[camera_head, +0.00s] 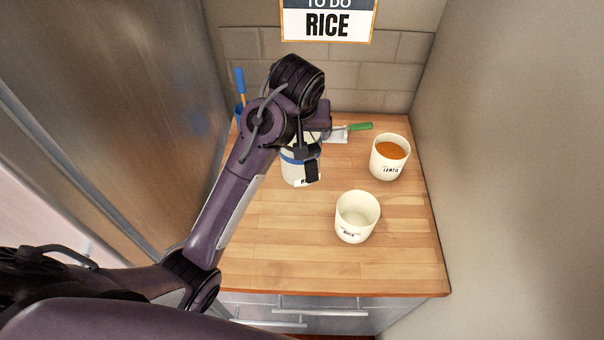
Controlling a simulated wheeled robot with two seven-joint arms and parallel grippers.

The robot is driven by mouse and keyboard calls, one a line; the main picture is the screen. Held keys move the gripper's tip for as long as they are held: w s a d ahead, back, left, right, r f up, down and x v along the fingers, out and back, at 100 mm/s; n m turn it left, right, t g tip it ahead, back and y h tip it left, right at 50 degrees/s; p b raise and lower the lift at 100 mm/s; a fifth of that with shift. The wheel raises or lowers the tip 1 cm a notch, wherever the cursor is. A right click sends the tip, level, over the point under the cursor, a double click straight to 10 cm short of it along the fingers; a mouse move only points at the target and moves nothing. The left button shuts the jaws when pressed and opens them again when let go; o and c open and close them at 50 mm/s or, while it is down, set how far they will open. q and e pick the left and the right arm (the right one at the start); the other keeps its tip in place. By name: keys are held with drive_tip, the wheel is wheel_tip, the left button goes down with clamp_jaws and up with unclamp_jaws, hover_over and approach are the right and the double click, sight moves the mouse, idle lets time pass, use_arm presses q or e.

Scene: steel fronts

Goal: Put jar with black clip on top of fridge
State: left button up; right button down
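A white jar (290,172) with a blue band and a dark label edge stands on the wooden counter. Its upper part is hidden by my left gripper (306,152). A black piece lies against the jar's right side; I cannot tell whether it is the black clip or a gripper finger. My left gripper is right at the jar from above, but its fingertips are too hidden to show whether they are shut on it. A tall steel front (120,70) at the left may be the fridge; its top is out of view. My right gripper is not in view.
A white container of orange lentils (378,168) and an empty-looking white container (345,228) stand right of the jar. A green-handled tool (360,127) lies behind. A blue-handled utensil (239,80) stands at the back left. Walls close in behind and right; the front counter is clear.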

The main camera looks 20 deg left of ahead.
use_arm(q)
wheel_tip(320, 180, down, 8)
drive_tip(key=shift+r+p, duration=0.15)
drive_tip(key=shift+p, duration=0.85)
wheel_tip(320, 180, down, 4)
drive_tip(key=shift+w+f+p, duration=0.1)
drive_tip(key=shift+p, duration=0.45)
drive_tip(key=shift+f, duration=0.4)
drive_tip(key=o, duration=1.6)
drive_tip(key=shift+f, duration=0.25)
drive_tip(key=o, duration=0.3)
drive_tip(key=shift+r, duration=0.1)
